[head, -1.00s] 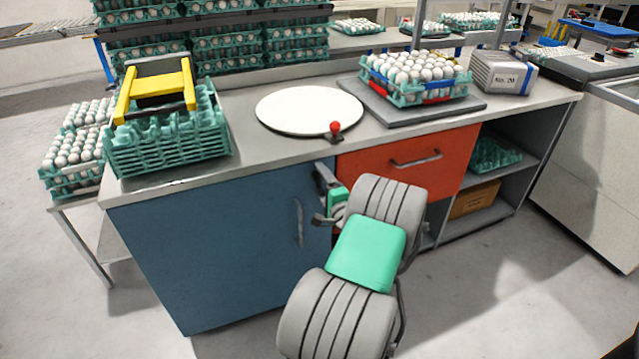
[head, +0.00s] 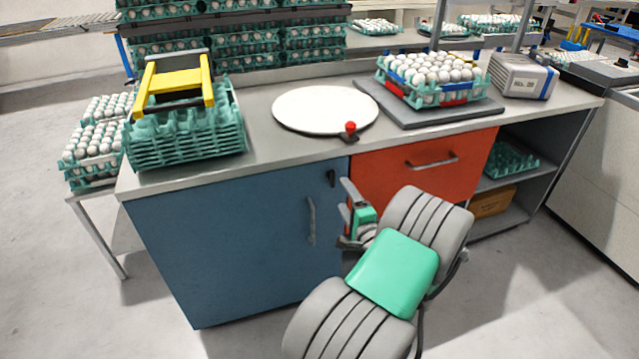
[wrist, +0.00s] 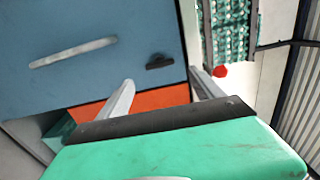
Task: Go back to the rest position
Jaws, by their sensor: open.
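My gripper (head: 346,213) is in front of the counter, near the seam between the blue cabinet door (head: 250,240) and the red-orange drawer (head: 425,160). It is below the countertop edge. In the wrist view my gripper's two pale fingers (wrist: 163,90) are spread apart with nothing between them. The blue door with its grey handle (wrist: 75,52) and a dark latch (wrist: 160,62) fills the upper left there, and the orange drawer front (wrist: 130,103) shows behind the fingers.
A red-topped knob (head: 350,130) stands beside the round white plate (head: 325,108). Stacked green trays (head: 190,150) with a yellow-handled frame (head: 175,85) stand left. A tray of eggs (head: 435,90) on a grey slab and a grey box (head: 522,75) stand right. Floor in front is open.

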